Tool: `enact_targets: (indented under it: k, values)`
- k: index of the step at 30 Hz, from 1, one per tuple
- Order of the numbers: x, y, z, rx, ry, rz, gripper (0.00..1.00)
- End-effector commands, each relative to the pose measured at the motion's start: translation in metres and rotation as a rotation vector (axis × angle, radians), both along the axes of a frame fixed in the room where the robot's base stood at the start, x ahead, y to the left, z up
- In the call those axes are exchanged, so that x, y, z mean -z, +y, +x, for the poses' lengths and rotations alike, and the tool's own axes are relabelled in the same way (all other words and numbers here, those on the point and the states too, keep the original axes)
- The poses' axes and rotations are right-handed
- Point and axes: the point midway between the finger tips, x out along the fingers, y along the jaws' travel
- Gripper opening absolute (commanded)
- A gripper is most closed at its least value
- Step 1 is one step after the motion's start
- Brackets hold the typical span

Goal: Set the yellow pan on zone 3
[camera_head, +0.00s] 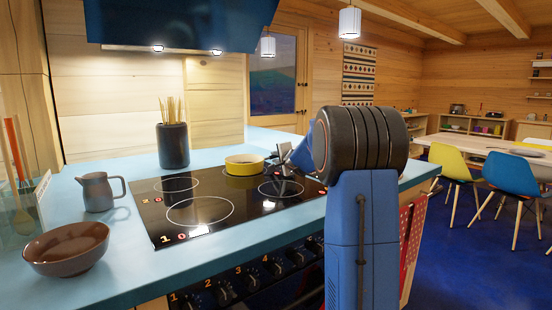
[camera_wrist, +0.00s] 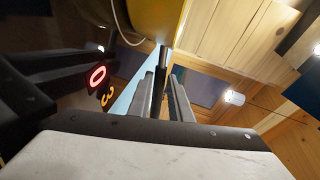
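The yellow pan (camera_head: 245,165) is at the back right of the black cooktop (camera_head: 160,214), over the back-right ring. I cannot tell whether its base touches the glass. In the wrist view, the pan's yellow side (camera_wrist: 155,18) fills the top, and its dark handle (camera_wrist: 160,75) runs down between my fingers. My gripper (camera_head: 284,158) is at the pan's right side, partly hidden behind my arm. Its fingers (camera_wrist: 165,95) are close around the handle and look shut on it. A lit mark "3" (camera_wrist: 107,96) shows beside the pan, next to a red "0".
A dark holder of spaghetti (camera_head: 173,146) stands behind the cooktop. A grey jug (camera_head: 100,191) and a brown bowl (camera_head: 66,248) stand on the blue counter (camera_head: 128,250) to the left. The other rings are bare. The hood (camera_head: 180,22) hangs above.

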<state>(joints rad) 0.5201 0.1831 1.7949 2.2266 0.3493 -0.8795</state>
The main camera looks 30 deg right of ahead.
Motion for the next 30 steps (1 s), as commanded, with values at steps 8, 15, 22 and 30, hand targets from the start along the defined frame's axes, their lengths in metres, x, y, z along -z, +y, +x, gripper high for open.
enact_targets:
  k: [8, 15, 22, 30]
  values:
    - [0.000, 0.000, 0.000, 0.000, 0.000, -0.001, 0.39]
    - [-0.001, 0.002, -0.008, 0.001, 0.001, -0.001, 0.39]
    - [-0.008, 0.009, -0.041, 0.001, 0.001, -0.003, 0.39]
    - [-0.017, 0.021, -0.087, 0.002, 0.000, -0.001, 0.39]
